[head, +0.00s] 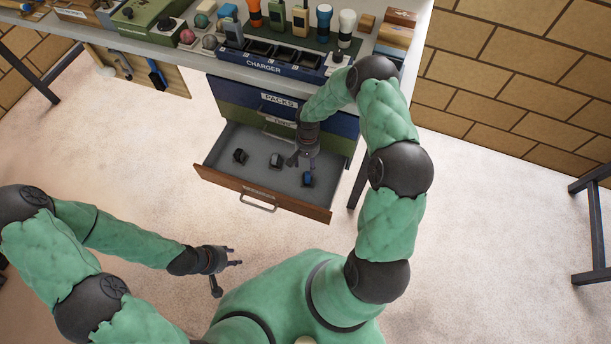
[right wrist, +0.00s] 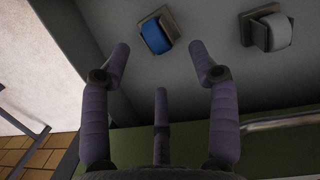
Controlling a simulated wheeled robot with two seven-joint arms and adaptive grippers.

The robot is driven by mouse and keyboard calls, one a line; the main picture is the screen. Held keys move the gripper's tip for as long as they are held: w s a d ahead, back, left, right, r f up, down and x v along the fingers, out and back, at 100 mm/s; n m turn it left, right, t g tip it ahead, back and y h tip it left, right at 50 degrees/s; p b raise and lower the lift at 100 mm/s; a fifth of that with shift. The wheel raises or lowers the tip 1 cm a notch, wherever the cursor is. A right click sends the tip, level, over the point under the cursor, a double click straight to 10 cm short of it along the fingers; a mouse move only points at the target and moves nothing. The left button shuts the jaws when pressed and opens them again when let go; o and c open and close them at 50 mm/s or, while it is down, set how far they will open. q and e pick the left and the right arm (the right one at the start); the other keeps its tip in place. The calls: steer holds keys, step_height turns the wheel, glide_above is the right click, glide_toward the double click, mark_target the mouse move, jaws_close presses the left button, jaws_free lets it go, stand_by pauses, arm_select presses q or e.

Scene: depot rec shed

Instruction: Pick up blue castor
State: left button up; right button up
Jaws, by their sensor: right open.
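The blue castor (head: 308,178) lies in the open bottom drawer (head: 260,198), near its right end. In the right wrist view the blue castor (right wrist: 156,36) has a blue wheel in a dark bracket, just beyond and between my fingertips. My right gripper (head: 299,160) is inside the drawer space, a little behind the blue castor, open and empty; its spread fingers show in the right wrist view (right wrist: 160,62). My left gripper (head: 236,257) is out over the floor, left of my base, with its fingers apart and nothing between them.
A grey castor (head: 276,160) and a dark castor (head: 240,156) lie in the same drawer; a grey one also shows in the right wrist view (right wrist: 272,30). The closed PACKS drawer (head: 279,101) is above. The bench (head: 200,58) holds a charger and tools. The drawer walls surround the castors.

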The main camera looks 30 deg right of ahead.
mark_target(308, 174)
steer(key=f, duration=0.2)
steer(key=f+b, duration=0.1)
steer(key=s+f+b, duration=0.1)
steer(key=f, duration=0.1)
steer(key=shift+a+f, duration=0.1)
steer(key=shift+f, duration=0.2)
jaws_close()
